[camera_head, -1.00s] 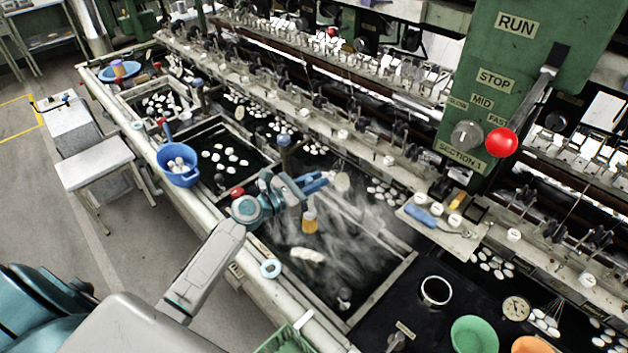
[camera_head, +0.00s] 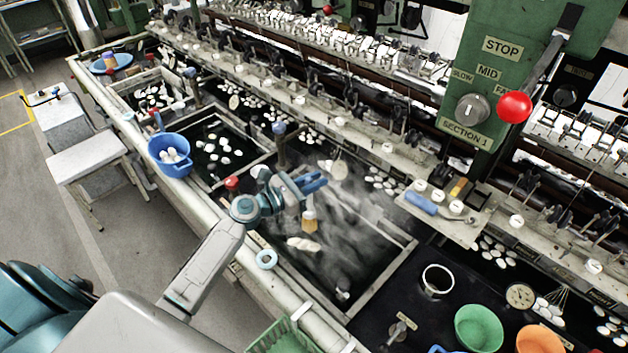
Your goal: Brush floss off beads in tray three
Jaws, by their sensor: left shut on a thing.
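My left gripper (camera_head: 312,183) reaches over the steaming dark basin (camera_head: 397,262) and is shut on a small brush (camera_head: 309,222) with an orange band and pale bristles, which hangs below the fingers. The brush handle is mostly hidden by the gripper. A clump of white cocoon-like pieces (camera_head: 303,243) lies in the basin just below and left of the brush, seemingly apart from it. A small pale piece (camera_head: 343,294) is near the basin's front end. Steam blurs the water. I cannot make out beads or a tray number. My right gripper is not in view.
A pale disc (camera_head: 338,170) stands just beyond the gripper, and a dark post with a blue-grey top (camera_head: 279,130) behind it. Green (camera_head: 478,328) and orange (camera_head: 538,340) bowls stand at right.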

